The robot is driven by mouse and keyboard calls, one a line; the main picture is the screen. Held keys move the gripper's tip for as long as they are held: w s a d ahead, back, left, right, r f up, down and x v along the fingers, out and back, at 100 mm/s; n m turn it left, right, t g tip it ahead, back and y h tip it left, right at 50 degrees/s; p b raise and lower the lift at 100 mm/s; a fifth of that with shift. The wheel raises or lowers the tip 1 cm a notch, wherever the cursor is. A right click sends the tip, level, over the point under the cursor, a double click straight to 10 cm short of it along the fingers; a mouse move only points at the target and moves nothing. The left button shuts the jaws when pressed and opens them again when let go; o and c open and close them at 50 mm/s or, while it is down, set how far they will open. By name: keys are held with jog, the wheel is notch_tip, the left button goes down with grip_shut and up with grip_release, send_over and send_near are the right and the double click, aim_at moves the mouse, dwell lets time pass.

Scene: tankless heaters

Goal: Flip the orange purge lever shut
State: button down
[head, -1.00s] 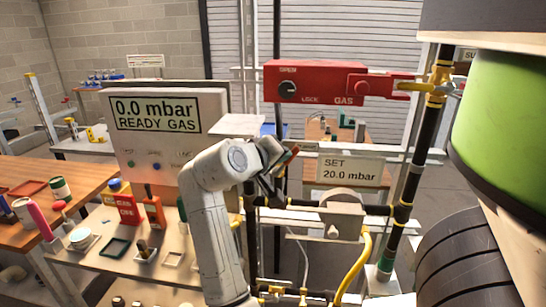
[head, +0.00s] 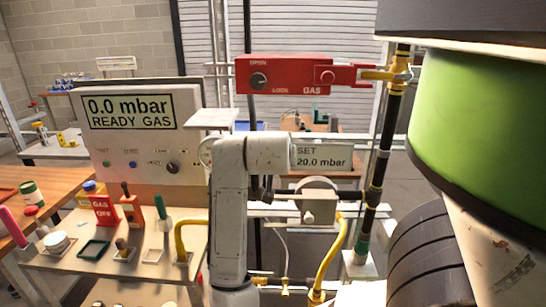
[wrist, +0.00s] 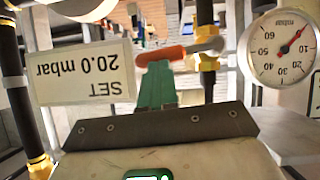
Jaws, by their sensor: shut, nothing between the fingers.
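The orange lever (wrist: 165,54) shows in the wrist view just beyond my fingertips. It lies nearly crosswise, with its grey end running right to a brass fitting (wrist: 207,62). My gripper (wrist: 157,68) has green fingers, which are shut and hold nothing. The tips sit right at the lever's handle; I cannot tell whether they touch it. In the head view the lever and my fingers are hidden behind my arm.
A sign reading SET 20.0 mbar (wrist: 85,73) and a round gauge (wrist: 283,47) flank the lever in the wrist view. In the head view, a red gas box (head: 300,75) is above, a yellow hose (head: 333,255) below and a black pipe (head: 383,150) at right.

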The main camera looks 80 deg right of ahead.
jog(key=shift+s+f, duration=0.1)
jog(key=shift+f, duration=0.25)
dwell(0.6)
